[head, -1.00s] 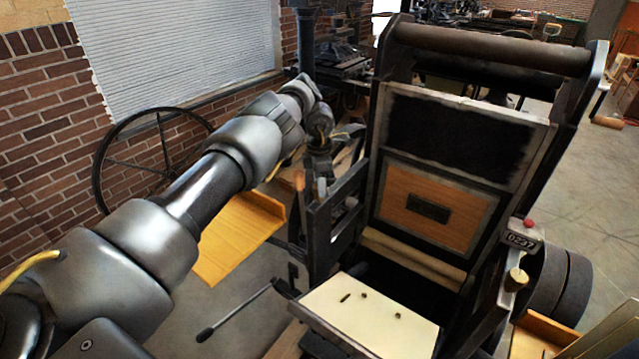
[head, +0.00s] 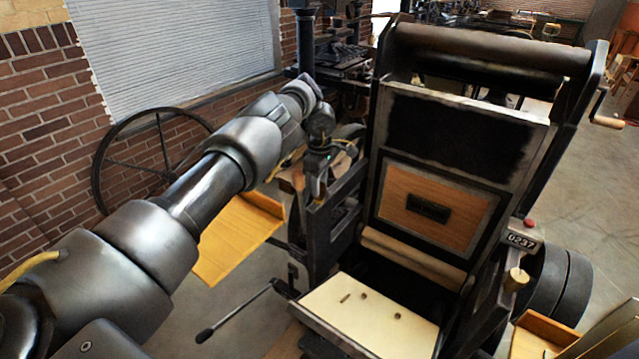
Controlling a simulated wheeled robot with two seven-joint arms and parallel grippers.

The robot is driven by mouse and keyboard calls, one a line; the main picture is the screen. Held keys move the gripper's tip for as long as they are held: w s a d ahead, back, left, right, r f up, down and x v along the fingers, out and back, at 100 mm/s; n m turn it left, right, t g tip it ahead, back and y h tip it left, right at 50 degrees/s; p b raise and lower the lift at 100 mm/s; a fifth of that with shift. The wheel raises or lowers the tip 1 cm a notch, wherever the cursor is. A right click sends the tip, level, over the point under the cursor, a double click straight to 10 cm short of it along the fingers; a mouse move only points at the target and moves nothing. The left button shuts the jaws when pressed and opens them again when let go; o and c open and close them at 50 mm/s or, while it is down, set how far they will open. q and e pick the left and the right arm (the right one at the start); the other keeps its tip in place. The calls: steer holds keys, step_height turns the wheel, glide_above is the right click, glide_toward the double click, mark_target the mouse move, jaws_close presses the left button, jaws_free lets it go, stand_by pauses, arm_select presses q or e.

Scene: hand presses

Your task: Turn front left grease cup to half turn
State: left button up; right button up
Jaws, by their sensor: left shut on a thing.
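The press (head: 330,238) has a dark frame and stands in the middle of the head view. My left gripper (head: 317,186) reaches down to the left side of its frame, near the front left. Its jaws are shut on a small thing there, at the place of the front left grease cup. The cup itself is hidden by the fingers and too small to make out, so its turn cannot be read. My right gripper is not in view.
A pale board (head: 375,318) with several small dark bits lies at the press front. A counter box (head: 522,240) with a red button is on the right. A lever (head: 235,312) sticks out low left, below a wooden tray (head: 235,240). A large wheel (head: 100,165) stands behind my arm.

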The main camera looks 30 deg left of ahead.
mark_target(321, 186)
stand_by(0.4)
arm_select(q)
steer(key=o, duration=1)
steer(key=shift+d, duration=0.1)
steer(key=shift+r, duration=0.2)
steer(key=r, duration=1)
steer(key=shift+w+r, duration=0.15)
steer(key=shift+w, duration=0.05)
